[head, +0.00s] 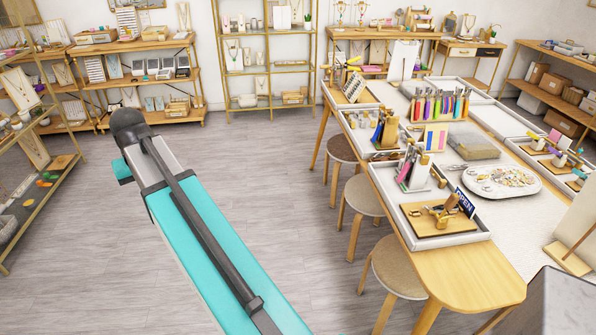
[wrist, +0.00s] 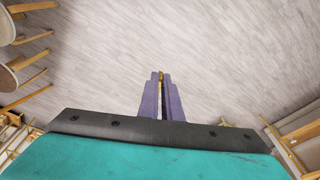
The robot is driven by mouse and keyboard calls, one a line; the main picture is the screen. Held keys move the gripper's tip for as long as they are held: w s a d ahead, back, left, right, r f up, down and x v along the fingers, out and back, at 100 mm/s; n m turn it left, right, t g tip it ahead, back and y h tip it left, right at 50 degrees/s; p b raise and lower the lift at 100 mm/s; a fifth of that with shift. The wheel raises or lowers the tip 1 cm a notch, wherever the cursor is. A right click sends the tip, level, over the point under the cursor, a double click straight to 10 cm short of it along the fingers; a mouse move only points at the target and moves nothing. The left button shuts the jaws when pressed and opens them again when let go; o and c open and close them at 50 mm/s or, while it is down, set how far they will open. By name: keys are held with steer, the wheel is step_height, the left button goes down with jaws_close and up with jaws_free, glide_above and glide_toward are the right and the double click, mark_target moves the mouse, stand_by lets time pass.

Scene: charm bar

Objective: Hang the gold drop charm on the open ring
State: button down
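In the wrist view, the two purple fingers of my gripper (wrist: 161,76) are close together over the floor. A thin gold piece (wrist: 161,74) shows between their tips. It looks like the gold drop charm held there, but its drop shape is mostly hidden by the fingers. In the head view my arm reaches out over open floor, left of the table, and my gripper does not show. I cannot make out the open ring in either view. A wooden board with gold parts (head: 437,215) lies in the nearest white tray (head: 476,236) on the table.
The long wooden table (head: 468,280) at right holds trays, coloured tools (head: 438,105), an oval charm tray (head: 500,181) and an OPEN sign (head: 465,203). Stools (head: 398,271) line its left side. Shelves (head: 147,82) stand along the walls. The floor (head: 262,190) between is clear.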

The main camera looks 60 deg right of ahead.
steer(key=s+d+f+m+g+p, duration=0.1)
steer(key=s+d+m, duration=0.4)
steer(key=d, duration=0.8)
steer(key=s+d+f+m+h+p, duration=0.1)
steer(key=s+d+f+m+p, duration=0.15)
steer(key=s+d, duration=0.8)
steer(key=s+d+m+g+p, duration=0.1)
steer(key=s+d+m, duration=0.35)
steer(key=d, duration=1.15)
steer(key=s+d+f+m+p, duration=0.1)
steer(key=s+d+m, duration=0.2)
steer(key=s, duration=0.9)
steer(key=s+d+f+m+g+p, duration=0.1)
steer(key=s+d+m, duration=0.3)
steer(key=s+d, duration=0.4)
steer(key=s+d+f+m+p, duration=0.1)
steer(key=s+d+f+m, duration=0.2)
steer(key=s, duration=1.5)
steer(key=d+m, duration=0.1)
steer(key=d, duration=0.2)
steer(key=shift+s+d+f+g, duration=0.15)
steer(key=shift+d+g, duration=0.15)
steer(key=shift+d, duration=0.05)
steer(key=shift+a+f, duration=0.1)
steer(key=shift+f, duration=0.05)
steer(key=shift+a+b+x, duration=0.2)
steer(key=shift+b+x, duration=0.4)
steer(key=shift+x, duration=0.7)
steer(key=shift+w+f, duration=0.25)
steer(key=shift+w, duration=0.05)
